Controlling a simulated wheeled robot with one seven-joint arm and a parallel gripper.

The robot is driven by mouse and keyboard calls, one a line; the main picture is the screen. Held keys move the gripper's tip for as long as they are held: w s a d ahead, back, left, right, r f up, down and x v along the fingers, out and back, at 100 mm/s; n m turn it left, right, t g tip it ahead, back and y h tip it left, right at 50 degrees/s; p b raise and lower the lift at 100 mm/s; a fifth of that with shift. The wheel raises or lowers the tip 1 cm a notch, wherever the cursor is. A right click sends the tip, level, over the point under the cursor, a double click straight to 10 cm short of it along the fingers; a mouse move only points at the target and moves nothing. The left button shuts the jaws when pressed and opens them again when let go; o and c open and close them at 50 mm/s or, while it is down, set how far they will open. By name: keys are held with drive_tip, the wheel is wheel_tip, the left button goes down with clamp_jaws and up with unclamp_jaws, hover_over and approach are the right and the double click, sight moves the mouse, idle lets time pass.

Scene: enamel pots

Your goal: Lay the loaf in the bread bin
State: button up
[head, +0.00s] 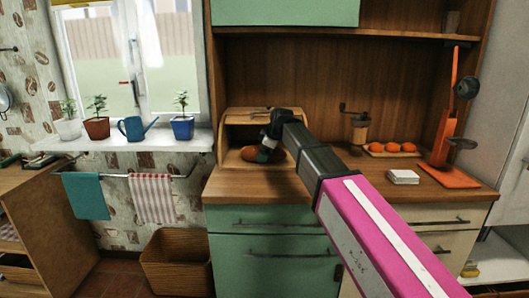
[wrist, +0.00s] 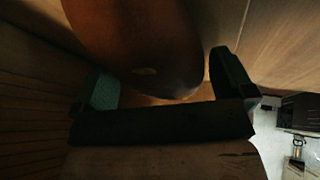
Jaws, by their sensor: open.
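The bread bin (head: 238,117) is a wooden box with an open front, standing on the left of the wooden worktop. The brown loaf (head: 248,153) lies inside it, low down near the floor of the bin; my gripper hides part of it. My gripper (head: 266,151) reaches into the bin's opening at the loaf's right end. In the wrist view the loaf (wrist: 140,40) extends away from me, its rounded near end between the two spread fingers of my gripper (wrist: 166,88). Contact on the left is too dark to tell.
Wooden surfaces close in around my gripper in the wrist view. On the worktop right of my arm are a coffee grinder (head: 359,127), orange fruits on a board (head: 394,148), white napkins or tiles (head: 403,177) and an orange stand (head: 448,150). The worktop's front left is clear.

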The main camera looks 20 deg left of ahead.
drive_tip(key=v, duration=1.1)
drive_tip(key=shift+r, duration=0.35)
drive_tip(key=shift+s+d, duration=0.1)
drive_tip(key=shift+d, duration=0.05)
